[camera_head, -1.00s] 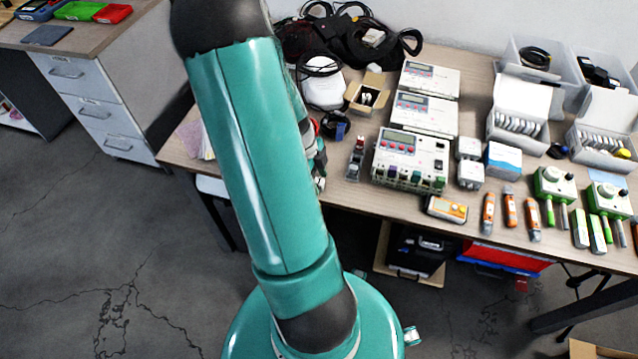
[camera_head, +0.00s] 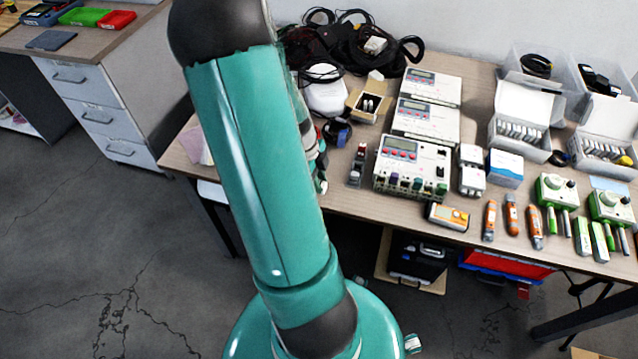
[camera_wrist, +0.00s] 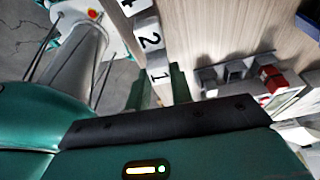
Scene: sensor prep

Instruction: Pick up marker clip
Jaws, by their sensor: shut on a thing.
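The marker clip appears to be the white numbered piece (camera_wrist: 157,70) in the wrist view, showing a black "1". It joins or abuts other white pieces marked "2" and another number, in a row along the table edge. My gripper (camera_wrist: 157,86) has its green fingers on either side of the "1" end and is shut on it. The finger contact is partly hidden by the dark gripper body. In the head view my arm covers the gripper and the clip.
The wooden table (camera_head: 345,203) holds white meters (camera_head: 411,165), an orange handheld meter (camera_head: 448,216), orange tools (camera_head: 511,214) and green-and-white devices (camera_head: 556,190). Near the gripper in the wrist view stands a small connector block (camera_wrist: 238,76). Bare tabletop lies above it.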

